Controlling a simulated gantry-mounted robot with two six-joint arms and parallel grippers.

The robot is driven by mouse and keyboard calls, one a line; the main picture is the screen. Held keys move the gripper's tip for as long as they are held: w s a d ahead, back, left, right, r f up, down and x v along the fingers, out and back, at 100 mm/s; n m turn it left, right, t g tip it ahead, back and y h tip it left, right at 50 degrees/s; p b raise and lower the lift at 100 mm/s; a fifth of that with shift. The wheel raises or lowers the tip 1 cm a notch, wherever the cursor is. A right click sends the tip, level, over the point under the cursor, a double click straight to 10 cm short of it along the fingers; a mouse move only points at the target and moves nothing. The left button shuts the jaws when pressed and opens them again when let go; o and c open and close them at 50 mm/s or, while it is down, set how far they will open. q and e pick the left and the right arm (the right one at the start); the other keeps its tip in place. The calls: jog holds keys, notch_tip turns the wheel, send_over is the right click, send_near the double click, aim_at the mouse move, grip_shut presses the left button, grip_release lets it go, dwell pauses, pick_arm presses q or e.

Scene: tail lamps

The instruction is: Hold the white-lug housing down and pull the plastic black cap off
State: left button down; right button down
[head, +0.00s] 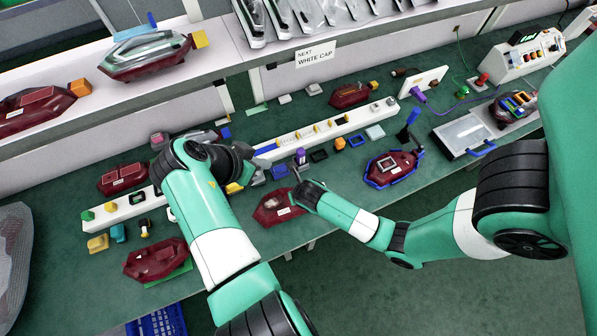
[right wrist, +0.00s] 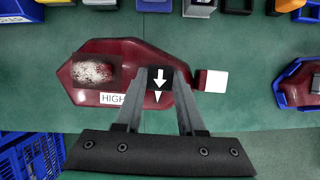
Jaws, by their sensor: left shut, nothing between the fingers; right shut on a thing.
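The dark red housing (right wrist: 120,60) with a white lug (right wrist: 214,81) on its right side lies on the green bench under my right gripper (right wrist: 157,95). It carries a speckled patch and a partly covered "HIGH" label. The black cap (right wrist: 160,76), marked with white arrows, is between the right fingers, which are shut on it. Whether it is seated or lifted cannot be told. In the head view the housing (head: 272,208) is partly covered by my right gripper (head: 300,194). My left gripper (head: 256,177) is shut and empty, above and left of the housing, apart from it.
A white strip (head: 330,125) with small parts runs behind. Another red housing (head: 395,167) in a blue frame lies to the right, and one (head: 158,258) lies at lower left. A sign (head: 315,56) reads "NEXT WHITE CAP". The bench's front edge is close below the housing.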

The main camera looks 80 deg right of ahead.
jog(key=shift+r, duration=1.15)
jog(key=shift+c, duration=2.2)
grip_release()
jog(key=v, duration=0.7)
jog(key=shift+r, duration=0.25)
jog(key=shift+s+a, duration=0.1)
